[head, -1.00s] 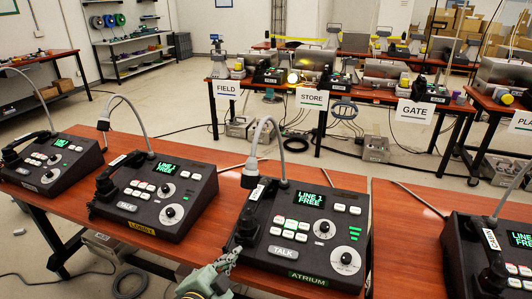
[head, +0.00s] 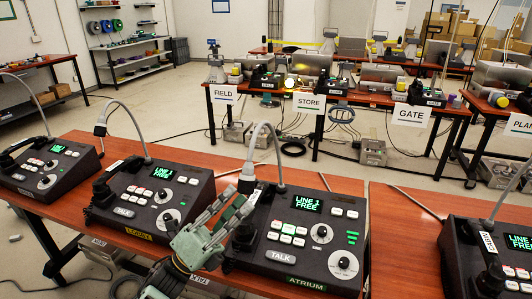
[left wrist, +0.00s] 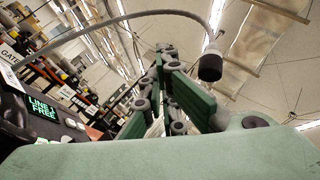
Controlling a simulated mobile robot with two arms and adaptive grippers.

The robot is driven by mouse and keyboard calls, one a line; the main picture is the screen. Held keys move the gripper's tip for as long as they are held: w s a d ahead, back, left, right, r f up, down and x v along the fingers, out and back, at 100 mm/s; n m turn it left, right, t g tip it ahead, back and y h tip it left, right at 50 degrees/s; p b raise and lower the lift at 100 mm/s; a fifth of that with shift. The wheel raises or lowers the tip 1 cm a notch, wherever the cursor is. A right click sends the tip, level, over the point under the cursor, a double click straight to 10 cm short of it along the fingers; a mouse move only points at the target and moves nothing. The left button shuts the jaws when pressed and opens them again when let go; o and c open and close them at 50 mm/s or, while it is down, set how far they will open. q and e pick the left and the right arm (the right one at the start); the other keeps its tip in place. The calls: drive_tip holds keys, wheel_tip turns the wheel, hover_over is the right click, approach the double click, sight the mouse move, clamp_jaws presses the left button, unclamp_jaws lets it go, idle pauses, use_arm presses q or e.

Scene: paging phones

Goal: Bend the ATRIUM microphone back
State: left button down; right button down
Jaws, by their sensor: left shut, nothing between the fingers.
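The ATRIUM phone (head: 300,240) is a dark sloped console with a green "LINE 1 FREE" screen. Its grey gooseneck microphone (head: 265,128) rises from the back edge and arches over to the left, with the dark head (head: 247,182) hanging down. My left gripper (head: 239,200), green and grey, is shut and empty in front of the console's left side, just below the microphone head in the picture. In the left wrist view, the gooseneck arches above the shut fingers (left wrist: 168,55) and the microphone head (left wrist: 210,67) hangs to their right, apparently apart from them.
The LOBBY phone (head: 150,198) stands to the left, with its own gooseneck. Another phone (head: 490,250) stands on a separate table to the right. The ATRIUM handset lies close to my left gripper. Tables with FIELD, STORE and GATE signs stand behind.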

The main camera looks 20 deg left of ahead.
use_arm(q)
drive_tip(key=shift+s+d+r+m+g+h, duration=0.1)
drive_tip(key=shift+s+r+m+g+h, duration=0.15)
drive_tip(key=shift+m+g+h, duration=0.45)
drive_tip(key=shift+s+r+m+g+h, duration=0.1)
drive_tip(key=shift+s+m+g+h, duration=0.3)
drive_tip(key=shift+m, duration=0.5)
drive_tip(key=shift+w+r, duration=0.1)
drive_tip(key=shift+w, duration=0.05)
drive_tip(key=w+a+r+p+x, duration=0.1)
drive_tip(key=p+x, duration=0.4)
drive_tip(key=x, duration=0.7)
drive_tip(key=shift+a+r+p, duration=0.35)
drive_tip(key=shift+a+r, duration=0.05)
drive_tip(key=shift+a, duration=0.1)
drive_tip(key=shift+w, duration=0.15)
